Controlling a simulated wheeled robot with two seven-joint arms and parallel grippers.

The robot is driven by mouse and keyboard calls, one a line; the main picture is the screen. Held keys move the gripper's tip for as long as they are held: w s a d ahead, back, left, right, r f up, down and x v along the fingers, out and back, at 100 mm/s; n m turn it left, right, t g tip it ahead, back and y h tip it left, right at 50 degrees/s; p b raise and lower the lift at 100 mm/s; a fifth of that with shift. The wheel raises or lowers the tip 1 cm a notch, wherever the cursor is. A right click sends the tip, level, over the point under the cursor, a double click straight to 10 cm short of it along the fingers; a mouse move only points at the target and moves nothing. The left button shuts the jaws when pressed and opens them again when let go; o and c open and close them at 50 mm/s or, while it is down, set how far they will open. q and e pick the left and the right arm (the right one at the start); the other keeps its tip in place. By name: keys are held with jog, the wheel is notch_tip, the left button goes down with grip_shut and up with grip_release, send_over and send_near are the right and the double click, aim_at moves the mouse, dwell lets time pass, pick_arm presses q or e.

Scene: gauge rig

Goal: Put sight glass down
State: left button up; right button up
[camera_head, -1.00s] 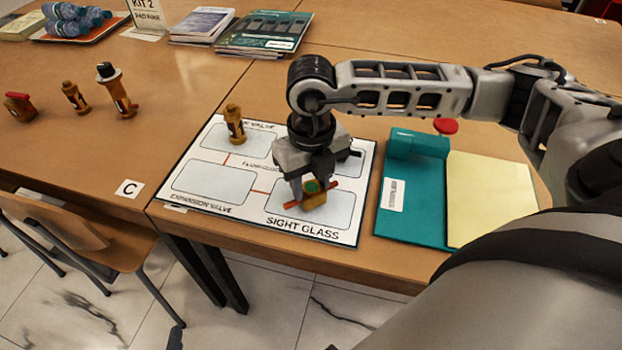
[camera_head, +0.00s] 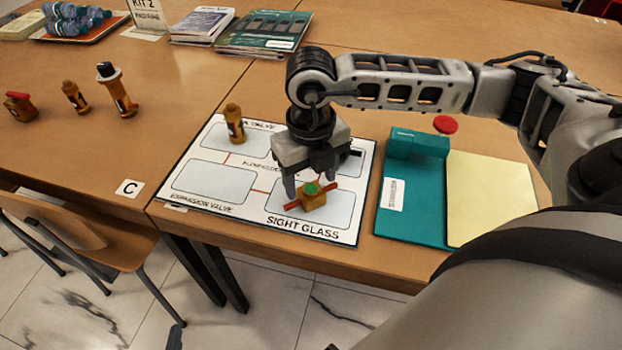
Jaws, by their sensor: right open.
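The sight glass (camera_head: 313,199) is a small brass body with a green top and orange-red stubs at its sides. It sits on the white board (camera_head: 256,226), inside the box labelled SIGHT GLASS. My right gripper (camera_head: 311,190) is open just above it, with its fingertips around or close to the sides of the sight glass. Whether the fingers touch it I cannot tell. Another brass part (camera_head: 234,124) stands upright in the board's upper left box. The upper right box is partly hidden by my right gripper. My left gripper is not in view.
Three brass parts, one with a red top (camera_head: 20,106), one plain (camera_head: 75,97) and one with a black top (camera_head: 117,90), stand on the left table. A teal holder with a yellow pad (camera_head: 490,199) lies right of the board. Booklets (camera_head: 262,32) and a bottle tray (camera_head: 70,30) are at the back.

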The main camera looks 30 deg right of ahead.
aim_at(312, 189)
notch_tip(312, 189, up, 11)
jog(key=shift+f, duration=0.2)
dwell(0.6)
